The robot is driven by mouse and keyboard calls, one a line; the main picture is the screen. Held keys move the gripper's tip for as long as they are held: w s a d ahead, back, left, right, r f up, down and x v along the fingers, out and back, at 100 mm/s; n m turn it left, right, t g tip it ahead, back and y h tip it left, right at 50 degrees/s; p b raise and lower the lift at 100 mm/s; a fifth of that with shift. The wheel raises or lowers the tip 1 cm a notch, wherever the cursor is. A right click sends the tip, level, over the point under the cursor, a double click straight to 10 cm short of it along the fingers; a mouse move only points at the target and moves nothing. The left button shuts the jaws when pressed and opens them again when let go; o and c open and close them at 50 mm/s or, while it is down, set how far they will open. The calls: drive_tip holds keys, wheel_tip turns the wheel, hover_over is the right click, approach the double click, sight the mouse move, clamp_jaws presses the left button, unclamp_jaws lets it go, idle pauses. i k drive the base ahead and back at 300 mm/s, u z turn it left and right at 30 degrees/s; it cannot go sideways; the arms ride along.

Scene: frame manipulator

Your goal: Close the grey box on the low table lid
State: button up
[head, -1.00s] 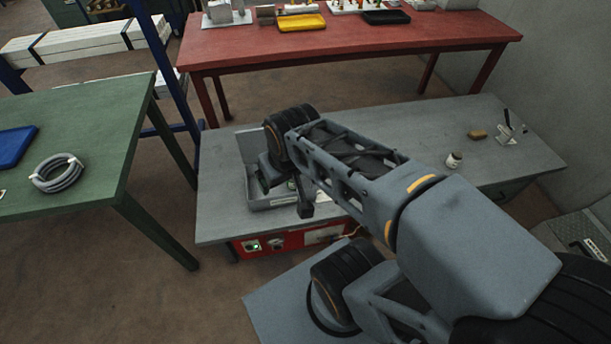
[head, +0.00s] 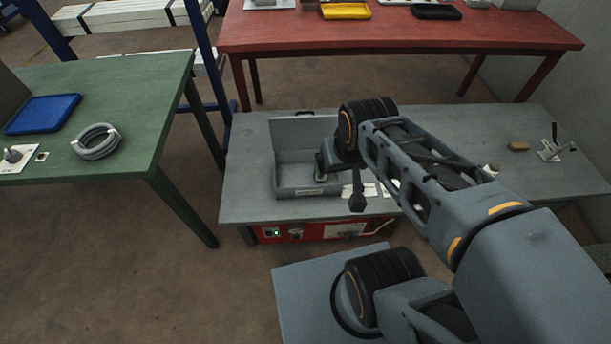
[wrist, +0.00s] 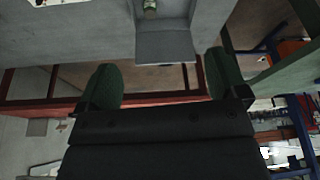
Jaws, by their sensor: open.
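The grey box (head: 307,193) stands on the low grey table (head: 250,207) and is open. Its lid (head: 304,130) stands up at the back edge. In the wrist view the lid (wrist: 165,47) shows at the top middle, with part of the box (wrist: 163,7) behind it. A small greenish cylinder (wrist: 150,9) is inside the box. My gripper (head: 321,169) is at the right side of the box in the head view, partly hidden by my wrist. In the wrist view its two green fingers are wide apart, empty, with the lid beyond them.
A red table (head: 400,35) with trays stands behind. A green table (head: 115,125) with a blue tray (head: 42,114) and a coiled cable (head: 96,141) is at the left. A brown block (head: 518,146) and a small lever device (head: 552,150) sit at the low table's right.

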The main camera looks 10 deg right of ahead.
sight(303, 132)
drive_tip(key=z, duration=0.05)
drive_tip(key=k, duration=1)
drive_tip(key=u, duration=0.95)
drive_tip(key=i, duration=0.95)
drive_tip(key=z, duration=0.55)
drive_tip(key=i, duration=0.9)
drive_tip(key=z, duration=0.65)
